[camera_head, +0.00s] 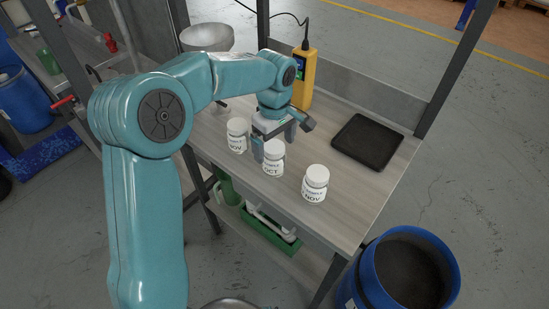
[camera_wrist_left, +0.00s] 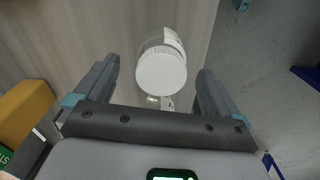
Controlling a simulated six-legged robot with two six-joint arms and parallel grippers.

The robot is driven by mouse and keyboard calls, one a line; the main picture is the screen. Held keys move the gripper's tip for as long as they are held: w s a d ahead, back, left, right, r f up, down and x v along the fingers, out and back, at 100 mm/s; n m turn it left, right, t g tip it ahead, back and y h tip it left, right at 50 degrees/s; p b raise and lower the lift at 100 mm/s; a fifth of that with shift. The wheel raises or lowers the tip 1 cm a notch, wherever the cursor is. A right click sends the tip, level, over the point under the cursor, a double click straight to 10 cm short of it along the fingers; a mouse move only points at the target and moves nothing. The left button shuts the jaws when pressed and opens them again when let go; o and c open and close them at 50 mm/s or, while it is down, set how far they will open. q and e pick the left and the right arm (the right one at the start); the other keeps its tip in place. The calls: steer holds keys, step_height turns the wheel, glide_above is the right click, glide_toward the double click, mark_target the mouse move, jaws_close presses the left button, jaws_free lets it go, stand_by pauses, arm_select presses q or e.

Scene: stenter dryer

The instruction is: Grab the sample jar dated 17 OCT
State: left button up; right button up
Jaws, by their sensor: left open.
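Three white, white-lidded sample jars stand upright in a row on the bench. The middle jar (camera_head: 273,160) reads OCT; its day number is too small to read. The left jar (camera_head: 237,137) and the right jar (camera_head: 315,184) read NOV. My left gripper (camera_head: 274,141) is open, close to the middle jar, pointing down, with its near finger partly beside that jar's lid. In the left wrist view, a white jar lid (camera_wrist_left: 161,73) shows between the two spread fingers (camera_wrist_left: 157,92), with clear gaps on both sides. My right gripper is not in view.
The grey wood-look bench (camera_head: 345,205) carries a black tray (camera_head: 367,142) at the right and a yellow handheld device (camera_head: 304,75) at the back, which also shows in the left wrist view (camera_wrist_left: 25,110). A metal bowl (camera_head: 207,37) is behind my arm. A blue drum (camera_head: 377,288) stands at the front right.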

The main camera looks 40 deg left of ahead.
arm_select(q)
step_height(320, 180, down, 5)
steer(key=shift+a+f, duration=0.15)
steer(key=shift+s+r, duration=0.2)
steer(key=shift+s, duration=0.1)
steer(key=shift+w+f, duration=0.25)
steer(key=shift+w, duration=0.1)
steer(key=c, duration=1.1)
steer(key=shift+s+r, duration=0.15)
steer(key=shift+r, duration=0.05)
steer(key=shift+c, duration=1.1)
